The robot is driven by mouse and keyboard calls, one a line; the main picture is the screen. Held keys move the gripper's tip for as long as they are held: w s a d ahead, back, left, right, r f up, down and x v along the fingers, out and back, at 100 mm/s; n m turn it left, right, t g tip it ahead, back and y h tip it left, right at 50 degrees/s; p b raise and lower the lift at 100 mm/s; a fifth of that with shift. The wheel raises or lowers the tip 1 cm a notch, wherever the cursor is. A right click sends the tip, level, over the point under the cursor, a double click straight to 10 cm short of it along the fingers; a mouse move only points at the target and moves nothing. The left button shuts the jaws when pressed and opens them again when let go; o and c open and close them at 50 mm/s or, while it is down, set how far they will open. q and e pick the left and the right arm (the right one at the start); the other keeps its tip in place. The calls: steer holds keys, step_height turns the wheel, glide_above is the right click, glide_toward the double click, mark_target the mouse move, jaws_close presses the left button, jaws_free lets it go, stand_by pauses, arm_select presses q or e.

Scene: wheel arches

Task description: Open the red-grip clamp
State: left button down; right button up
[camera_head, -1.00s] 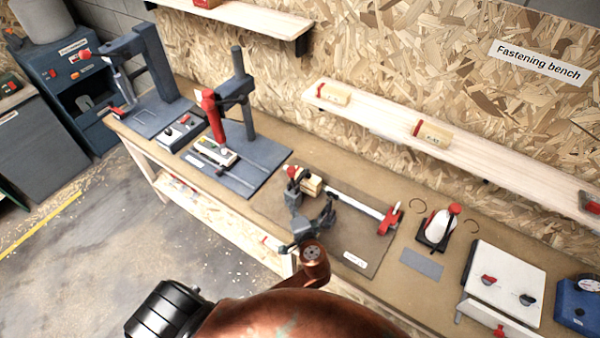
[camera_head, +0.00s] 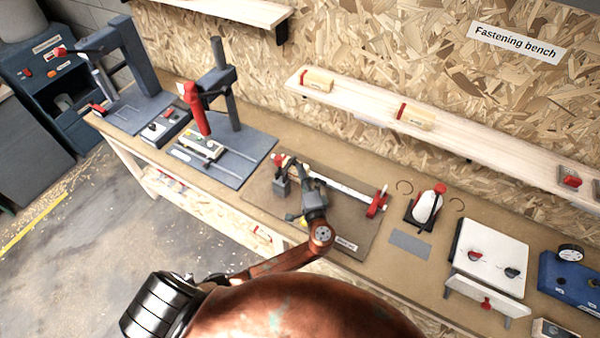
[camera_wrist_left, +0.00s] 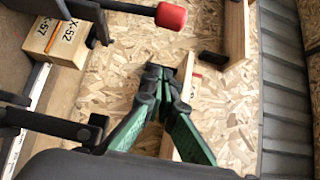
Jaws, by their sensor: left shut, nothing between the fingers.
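The red-grip clamp (camera_head: 345,189) lies on a dark mat (camera_head: 352,222) on the bench, a pale bar with red parts at both ends. Its left end is beside a small wooden block, partly hidden by my gripper. In the head view the left gripper (camera_head: 308,182) is over the clamp's left part. My right gripper is not in view.
A grey press stand (camera_head: 225,150) with a red handle is left of the mat. A white bottle in a holder (camera_head: 426,207) and a white panel (camera_head: 490,258) stand to the right. A shelf (camera_head: 440,135) runs along the wall behind.

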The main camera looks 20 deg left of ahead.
arm_select(q)
steer(key=w+a+p, duration=0.1)
steer(key=a+p, duration=0.2)
steer(key=a, duration=0.3)
steer(key=shift+w+p, duration=0.3)
steer(key=shift+p, duration=0.05)
steer(key=shift+s, duration=0.1)
